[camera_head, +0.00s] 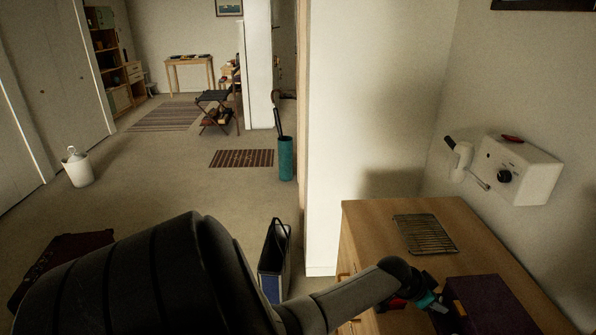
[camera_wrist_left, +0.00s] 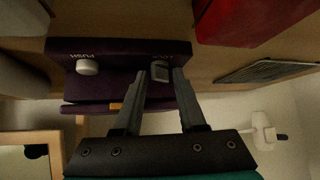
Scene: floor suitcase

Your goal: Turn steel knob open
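A dark purple box (camera_head: 492,302) sits on the wooden cabinet top at the lower right. In the left wrist view the box (camera_wrist_left: 120,52) carries two small knobs. A pale round knob (camera_wrist_left: 87,67) is on the left beside upside-down "PUSH" lettering. A grey steel-looking knob (camera_wrist_left: 159,68) is on the right. My left gripper (camera_wrist_left: 160,78) is open, with its fingertips on either side of the grey knob. Small gaps seem to show at both sides; contact is unclear. In the head view my left gripper (camera_head: 440,303) is at the box's left side. My right gripper is not in view.
A wire rack (camera_head: 424,234) lies on the wooden cabinet top (camera_head: 375,225) behind the box. A white wall unit (camera_head: 520,170) with a black knob hangs above. A red object (camera_wrist_left: 245,20) is near the box in the wrist view.

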